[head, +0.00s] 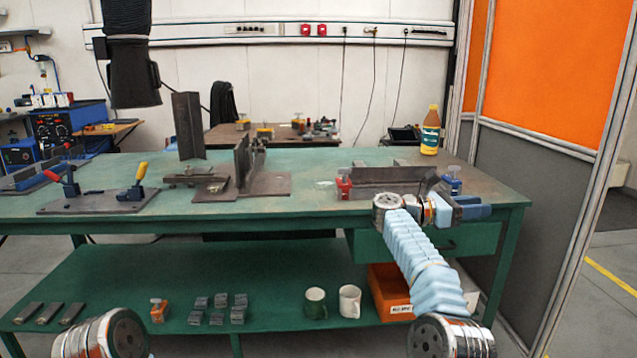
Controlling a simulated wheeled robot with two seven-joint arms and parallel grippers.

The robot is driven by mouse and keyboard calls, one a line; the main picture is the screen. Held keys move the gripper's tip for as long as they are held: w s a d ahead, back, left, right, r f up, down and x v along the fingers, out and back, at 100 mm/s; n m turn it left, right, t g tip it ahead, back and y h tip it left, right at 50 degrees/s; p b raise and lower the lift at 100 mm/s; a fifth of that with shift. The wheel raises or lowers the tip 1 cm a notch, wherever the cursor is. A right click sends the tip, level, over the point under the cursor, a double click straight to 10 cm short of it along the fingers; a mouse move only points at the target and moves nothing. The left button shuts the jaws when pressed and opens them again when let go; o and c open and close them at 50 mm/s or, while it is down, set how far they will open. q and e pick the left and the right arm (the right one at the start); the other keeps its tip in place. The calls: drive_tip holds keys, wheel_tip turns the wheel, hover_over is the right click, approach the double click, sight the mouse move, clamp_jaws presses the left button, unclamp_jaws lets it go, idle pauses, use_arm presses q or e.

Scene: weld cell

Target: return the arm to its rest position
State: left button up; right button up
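My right arm comes up from the lower right in a pale blue sleeve and bends at a wrist joint in front of the green workbench (300,209). Of my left arm only a rounded joint shows at the lower left; the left gripper is out of view.
A red clamp (344,182), upright steel plates (187,125) and a fixture plate with a yellow-handled clamp (138,188) stand on the bench. A bottle (431,130) stands at the back right. The lower shelf bears mugs (349,301) and an orange bin (385,300).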

drive_tip(key=w+a+f+n+t+y, duration=0.3)
drive_tip(key=w+f+n+t, duration=0.3)
drive_tip(key=f+n, duration=0.4)
drive_tip(key=w+a+f+n+t+y, duration=0.2)
drive_tip(key=w+a+f+n+t, duration=0.2)
drive_tip(key=f+n+t, duration=0.65)
drive_tip(key=s+a+f+n+g+y, duration=0.2)
drive_tip(key=s+a+f+n+y, duration=0.15)
drive_tip(key=f+n, duration=0.3)
drive_tip(key=s+a+f+n+g+y, duration=0.1)
drive_tip(key=s+a+f+n+y, duration=0.3)
drive_tip(key=f, duration=0.3)
drive_tip(key=s+a+f+n+g+y, duration=0.2)
drive_tip(key=f+n+y, duration=0.2)
drive_tip(key=f+n, duration=0.3)
drive_tip(key=s+a+f+n+g+y, duration=0.35)
drive_tip(key=s+f+n, duration=0.25)
drive_tip(key=s+f, duration=0.45)
drive_tip(key=s+a+f+n+g+y, duration=0.1)
drive_tip(key=s+n+g, duration=0.1)
drive_tip(key=s, duration=0.8)
drive_tip(key=s+a+n+g, duration=0.2)
drive_tip(key=s+n+g, duration=0.1)
drive_tip(key=s, duration=0.7)
drive_tip(key=s+a+f+n+g+y, duration=0.1)
drive_tip(key=s+a+n+g, duration=0.1)
drive_tip(key=s, duration=0.8)
drive_tip(key=shift+f+n+g+y, duration=0.3)
drive_tip(key=shift+g, duration=0.4)
